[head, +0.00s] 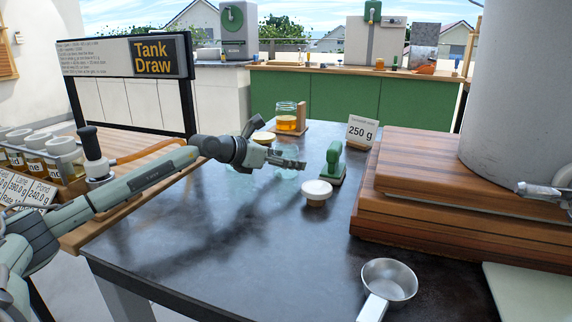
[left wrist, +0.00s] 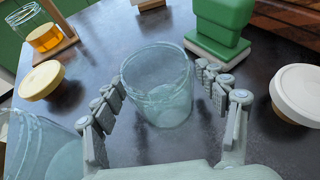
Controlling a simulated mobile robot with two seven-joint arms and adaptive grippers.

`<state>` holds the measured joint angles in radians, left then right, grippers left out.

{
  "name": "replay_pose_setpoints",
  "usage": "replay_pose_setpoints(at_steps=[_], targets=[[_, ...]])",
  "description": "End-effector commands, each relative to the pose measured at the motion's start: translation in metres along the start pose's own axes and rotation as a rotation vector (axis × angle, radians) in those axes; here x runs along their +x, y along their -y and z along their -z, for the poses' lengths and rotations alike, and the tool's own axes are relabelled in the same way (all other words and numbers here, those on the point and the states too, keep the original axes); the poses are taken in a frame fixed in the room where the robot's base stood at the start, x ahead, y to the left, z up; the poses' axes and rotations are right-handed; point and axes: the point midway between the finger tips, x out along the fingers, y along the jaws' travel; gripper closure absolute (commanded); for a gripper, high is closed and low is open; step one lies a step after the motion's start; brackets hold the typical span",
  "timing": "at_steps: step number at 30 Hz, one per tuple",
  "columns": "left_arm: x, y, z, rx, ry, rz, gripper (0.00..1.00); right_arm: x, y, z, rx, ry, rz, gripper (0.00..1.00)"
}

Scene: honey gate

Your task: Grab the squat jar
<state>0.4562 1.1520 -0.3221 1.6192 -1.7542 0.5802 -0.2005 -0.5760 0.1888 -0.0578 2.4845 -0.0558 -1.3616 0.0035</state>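A clear, empty, wide glass jar (left wrist: 158,95) stands upright on the dark table in the left wrist view. It looks like the squat jar. In the head view it is faint and partly hidden behind my left gripper (head: 300,165). My left gripper is open, with one finger on each side of the jar's near part; I cannot tell whether they touch it. A second clear glass jar (left wrist: 30,145) is at the lower left of the wrist view, beside the left finger. My right gripper is not in view.
A green stand (head: 333,165) is just beyond the jar. A white-lidded pot (head: 316,193) is to the right, and a yellow-topped lid (head: 263,137) and honey jar (head: 287,117) behind. A metal pan (head: 390,283) lies nearer. The table's (head: 240,265) front left is clear.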

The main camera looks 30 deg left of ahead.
Motion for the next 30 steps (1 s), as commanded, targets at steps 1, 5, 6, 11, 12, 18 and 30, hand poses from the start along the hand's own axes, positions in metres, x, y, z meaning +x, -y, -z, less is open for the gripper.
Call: replay_pose_setpoints(at_steps=[1,5,6,11,12,18,30], targets=[[0.000,0.000,0.000,0.000,0.000,0.000,0.38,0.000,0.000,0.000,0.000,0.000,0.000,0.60],[0.000,0.000,0.000,0.000,0.000,0.000,0.54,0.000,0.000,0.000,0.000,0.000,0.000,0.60],[0.000,0.000,0.000,0.000,0.000,0.000,0.59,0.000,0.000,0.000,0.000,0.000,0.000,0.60],[-0.001,0.000,-0.001,0.000,0.002,0.000,0.74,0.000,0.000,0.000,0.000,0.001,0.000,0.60],[-0.001,0.000,-0.001,0.000,0.002,0.000,0.74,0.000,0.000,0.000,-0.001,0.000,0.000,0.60],[-0.001,0.000,-0.003,0.000,0.002,0.000,0.75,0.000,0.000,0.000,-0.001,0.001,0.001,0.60],[-0.024,-0.001,-0.059,0.002,0.008,-0.002,0.75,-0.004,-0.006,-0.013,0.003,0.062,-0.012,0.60]])
